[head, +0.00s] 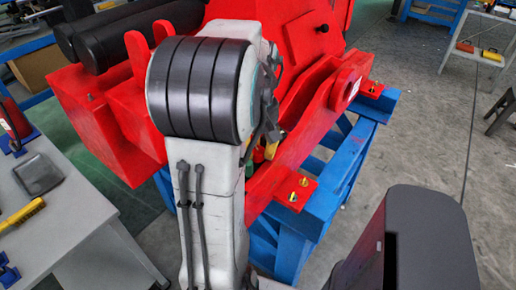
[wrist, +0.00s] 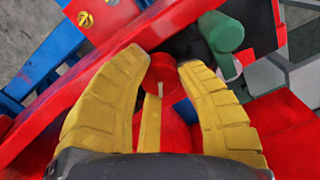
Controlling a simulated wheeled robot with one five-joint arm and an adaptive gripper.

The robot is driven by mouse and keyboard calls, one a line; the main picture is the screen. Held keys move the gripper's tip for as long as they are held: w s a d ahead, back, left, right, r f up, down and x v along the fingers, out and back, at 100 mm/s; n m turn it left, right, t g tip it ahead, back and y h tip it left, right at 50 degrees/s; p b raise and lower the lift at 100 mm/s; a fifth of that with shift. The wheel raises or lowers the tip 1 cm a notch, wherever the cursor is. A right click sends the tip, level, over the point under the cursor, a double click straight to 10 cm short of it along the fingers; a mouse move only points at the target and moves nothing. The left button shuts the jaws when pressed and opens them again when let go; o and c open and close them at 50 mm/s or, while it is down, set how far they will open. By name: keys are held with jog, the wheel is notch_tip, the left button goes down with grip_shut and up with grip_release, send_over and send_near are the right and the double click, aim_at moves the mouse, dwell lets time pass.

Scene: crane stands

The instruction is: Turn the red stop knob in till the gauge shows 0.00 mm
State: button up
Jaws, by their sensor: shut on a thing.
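The red stop knob (wrist: 162,73) is in the upper middle of the wrist view, its round face carrying a short pale mark that points down. My gripper (wrist: 163,63) has its two yellow fingers on either side of the knob and is shut on it. In the head view my own arm hides the knob and most of the gripper. I cannot make out a gauge or its reading in either view.
A green cylinder (wrist: 222,33) stands just right of the knob, and a yellow bar (wrist: 150,122) shows between my fingers. The large red crane part (head: 330,95) rests on a blue stand (head: 325,200).

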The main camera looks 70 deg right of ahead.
aim_at(258, 150)
jog(key=shift+a+f, duration=0.1)
jog(key=shift+f, duration=0.05)
jog(key=o, duration=0.9)
notch_tip(258, 150, up, 12)
dwell(0.5)
